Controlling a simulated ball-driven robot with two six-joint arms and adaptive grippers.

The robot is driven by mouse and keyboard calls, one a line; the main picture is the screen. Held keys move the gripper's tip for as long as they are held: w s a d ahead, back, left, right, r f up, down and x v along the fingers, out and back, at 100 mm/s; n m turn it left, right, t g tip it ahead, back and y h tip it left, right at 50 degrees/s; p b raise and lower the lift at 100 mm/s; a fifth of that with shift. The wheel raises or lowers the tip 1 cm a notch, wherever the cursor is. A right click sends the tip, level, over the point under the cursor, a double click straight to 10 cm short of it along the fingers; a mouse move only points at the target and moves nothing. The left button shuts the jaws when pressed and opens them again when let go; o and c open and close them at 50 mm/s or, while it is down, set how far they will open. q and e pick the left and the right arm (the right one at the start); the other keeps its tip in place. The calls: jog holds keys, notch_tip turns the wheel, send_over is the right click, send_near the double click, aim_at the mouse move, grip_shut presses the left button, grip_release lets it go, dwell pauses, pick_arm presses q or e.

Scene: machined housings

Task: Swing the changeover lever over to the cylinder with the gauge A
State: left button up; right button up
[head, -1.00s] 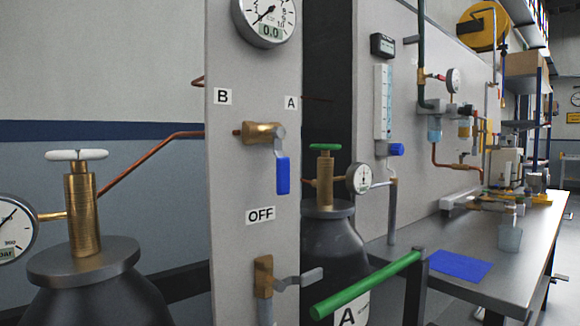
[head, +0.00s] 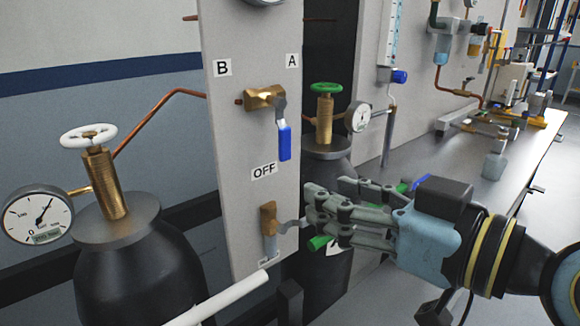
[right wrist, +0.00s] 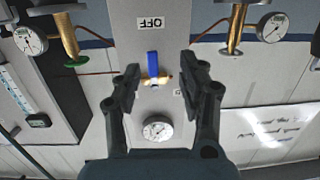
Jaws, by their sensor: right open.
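The changeover lever has a blue handle (head: 284,143) on a brass valve (head: 263,97) on the grey panel (head: 235,140). The handle hangs down toward the OFF label (head: 264,170), between labels B (head: 222,67) and A (head: 292,60). The cylinder on the A side (head: 335,172) has a green handwheel and a small gauge (head: 358,117). My right gripper (head: 322,212) is open and empty, below and right of the handle in the head view. In the right wrist view, which is upside down, the blue handle (right wrist: 153,63) appears between its spread fingers (right wrist: 160,70). My left gripper is not in view.
A cylinder with a white handwheel (head: 88,136) and a large gauge (head: 38,214) stands left. A lower brass valve (head: 269,222) sits below OFF, close to my right fingers. A workbench (head: 450,170) stands right.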

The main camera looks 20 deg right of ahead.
aim_at(287, 145)
jog(key=w+a+r+p, duration=0.1)
jog(key=w, duration=0.2)
jog(key=w+a+r+t, duration=0.1)
jog(key=w, duration=0.3)
jog(key=w+a+r+t+p, duration=0.1)
jog(key=w, duration=0.2)
jog(key=shift+w+m+p, duration=0.3)
jog(key=shift+w+p, duration=0.05)
grip_shut()
jog(key=shift+w+f, duration=0.2)
jog(key=shift+w, duration=0.05)
dwell(0.4)
